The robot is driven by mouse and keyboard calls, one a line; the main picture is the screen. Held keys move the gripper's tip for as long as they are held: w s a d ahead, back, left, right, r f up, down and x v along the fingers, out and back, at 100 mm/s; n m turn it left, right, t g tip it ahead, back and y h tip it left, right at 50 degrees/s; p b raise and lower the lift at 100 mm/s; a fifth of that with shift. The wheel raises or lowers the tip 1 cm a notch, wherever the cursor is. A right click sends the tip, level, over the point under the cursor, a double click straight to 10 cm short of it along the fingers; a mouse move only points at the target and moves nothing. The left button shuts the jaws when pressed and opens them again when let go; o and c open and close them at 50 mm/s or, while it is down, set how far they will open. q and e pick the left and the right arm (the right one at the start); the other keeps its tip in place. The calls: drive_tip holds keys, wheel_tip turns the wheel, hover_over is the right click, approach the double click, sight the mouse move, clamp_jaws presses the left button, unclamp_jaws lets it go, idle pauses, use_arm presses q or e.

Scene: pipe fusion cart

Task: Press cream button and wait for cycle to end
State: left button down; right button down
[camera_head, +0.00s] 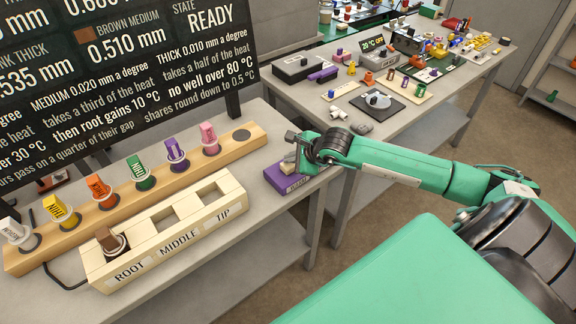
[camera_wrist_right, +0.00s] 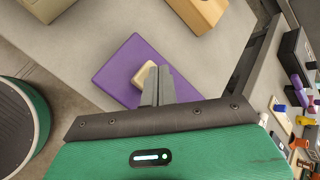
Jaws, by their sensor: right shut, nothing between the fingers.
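The cream button (camera_head: 287,166) sits on a purple box (camera_head: 294,183) at the table's right edge; a label on the box's front is too small to read. The right wrist view shows the cream button (camera_wrist_right: 144,75) on top of the purple box (camera_wrist_right: 111,76). My right gripper (camera_head: 293,147) is shut and empty, its fingertips over the button and partly hiding it. In the right wrist view the fingertips (camera_wrist_right: 157,83) overlap the button's edge; I cannot tell whether they touch it. The display (camera_head: 120,80) reads READY. My left gripper is out of view.
A cream block (camera_head: 190,235) has slots marked ROOT, MIDDLE and TIP; a brown piece (camera_head: 110,240) stands in ROOT, the others look empty. A wooden rack (camera_head: 238,150) behind holds several coloured pieces. A second table (camera_head: 345,125) with many small items stands beyond a gap.

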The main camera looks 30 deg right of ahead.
sight(291, 166)
drive_tip(key=shift+f+b, duration=0.55)
drive_tip(key=shift+b, duration=0.2)
idle(0.8)
drive_tip(key=shift+r, duration=1)
drive_tip(key=shift+r+p, duration=1)
drive_tip(key=shift+r, duration=1.5)
idle(1.9)
